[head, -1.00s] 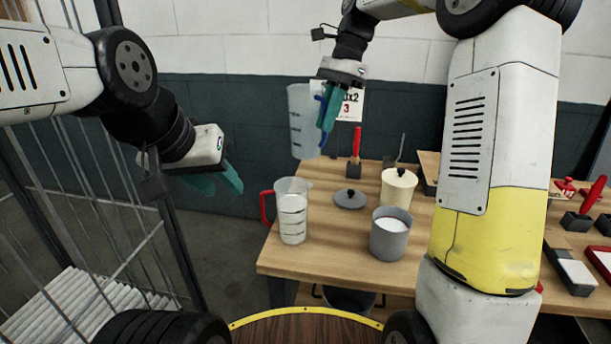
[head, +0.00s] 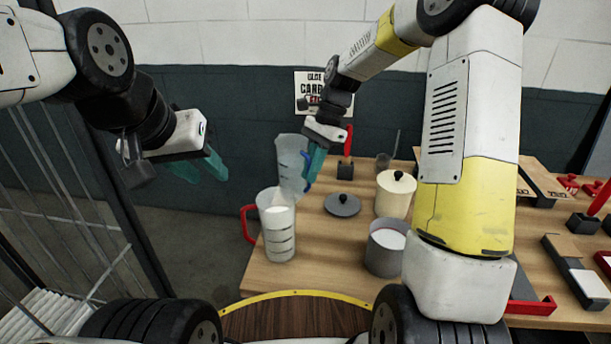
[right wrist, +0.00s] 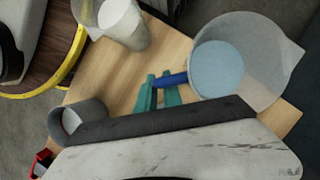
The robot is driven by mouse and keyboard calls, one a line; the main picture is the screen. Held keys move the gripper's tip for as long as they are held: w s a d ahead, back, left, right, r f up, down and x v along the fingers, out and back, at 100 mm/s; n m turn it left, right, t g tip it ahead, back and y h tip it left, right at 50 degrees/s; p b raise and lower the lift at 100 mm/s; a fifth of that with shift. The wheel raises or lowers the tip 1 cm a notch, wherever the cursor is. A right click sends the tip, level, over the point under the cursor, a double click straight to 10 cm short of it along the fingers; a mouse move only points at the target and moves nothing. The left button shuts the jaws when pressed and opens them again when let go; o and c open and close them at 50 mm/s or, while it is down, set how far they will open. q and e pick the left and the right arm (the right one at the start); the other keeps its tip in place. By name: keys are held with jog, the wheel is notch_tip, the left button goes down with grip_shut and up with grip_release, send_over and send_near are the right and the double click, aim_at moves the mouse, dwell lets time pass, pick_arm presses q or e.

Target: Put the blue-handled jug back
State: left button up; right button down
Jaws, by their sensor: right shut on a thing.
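The blue-handled jug (head: 291,160) is a translucent measuring jug, close behind the red-handled jug in the head view. My right gripper (head: 312,168) is shut on its blue handle. In the right wrist view the jug (right wrist: 262,50) is seen from above, its bottom pale blue, with the teal fingers (right wrist: 160,92) on the handle. Whether its base touches the table is hidden by the red-handled jug (head: 279,232), which holds white contents. My left gripper (head: 200,166) is off to the left, away from the table, with its fingers partly overlapping.
The wooden table (head: 325,262) also holds a grey lid (head: 342,205), a cream lidded pot (head: 394,194) and a grey pot (head: 384,250) of white contents. A red-handled tool (head: 348,141) stands behind. A wire cage (head: 50,210) is at the left.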

aim_at(310, 185)
jog(key=shift+f, duration=2.25)
jog(key=c, duration=1.5)
grip_release()
jog(key=shift+f, duration=0.1)
jog(key=v, duration=1.2)
jog(key=s+d+r+n+t+h, duration=0.1)
jog(key=s+r+n+t, duration=0.1)
jog(key=s+r+n, duration=0.3)
jog(key=s+d+r+n+t, duration=0.1)
jog(key=s+d+r+t, duration=0.1)
jog(key=s+r, duration=0.35)
jog(key=s+d+f+n+t, duration=0.2)
jog(key=s+n+t, duration=0.2)
jog(key=s, duration=0.9)
jog(key=shift+s+d+n+t+h, duration=0.3)
jog(key=shift+n+t, duration=0.1)
jog(key=shift+n, duration=0.7)
